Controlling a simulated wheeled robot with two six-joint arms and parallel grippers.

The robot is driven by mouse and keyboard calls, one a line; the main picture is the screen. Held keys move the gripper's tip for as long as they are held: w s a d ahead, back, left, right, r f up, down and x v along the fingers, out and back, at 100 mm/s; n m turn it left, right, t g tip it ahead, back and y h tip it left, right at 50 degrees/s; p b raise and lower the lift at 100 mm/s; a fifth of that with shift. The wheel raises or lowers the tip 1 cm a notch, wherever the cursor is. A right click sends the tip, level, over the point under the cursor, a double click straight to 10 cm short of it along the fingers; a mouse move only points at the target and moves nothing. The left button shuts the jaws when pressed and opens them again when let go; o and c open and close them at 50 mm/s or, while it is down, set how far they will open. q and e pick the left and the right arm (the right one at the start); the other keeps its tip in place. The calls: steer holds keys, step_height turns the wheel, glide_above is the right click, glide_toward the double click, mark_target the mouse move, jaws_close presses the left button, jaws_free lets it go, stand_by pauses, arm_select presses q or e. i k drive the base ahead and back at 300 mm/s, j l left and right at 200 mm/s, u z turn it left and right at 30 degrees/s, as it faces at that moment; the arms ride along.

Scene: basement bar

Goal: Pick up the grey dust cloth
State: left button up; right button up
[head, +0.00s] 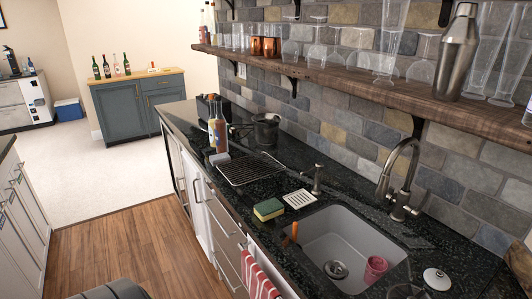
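I cannot make out a grey dust cloth for sure. A small light-grey item (219,158) lies on the dark counter in front of the bottles, near the wire rack. It is too small to tell whether it is a cloth. Neither of my grippers shows in the head view.
The dark counter (228,183) holds bottles (220,135), a wire rack (250,169), a pot (266,130), a green-and-yellow sponge (268,209) and a sink (350,238) with a pink cup (375,268). A red-striped towel (258,279) hangs in front.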

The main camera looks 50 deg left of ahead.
mark_target(215, 160)
steer(key=u, duration=1.85)
steer(key=z, duration=1.1)
steer(key=i+j+z, duration=0.1)
steer(key=j, duration=0.3)
steer(key=i+j, duration=0.15)
steer(key=j, duration=0.25)
steer(key=i+j+z, duration=0.15)
steer(key=j, duration=0.65)
steer(key=i+z, duration=0.05)
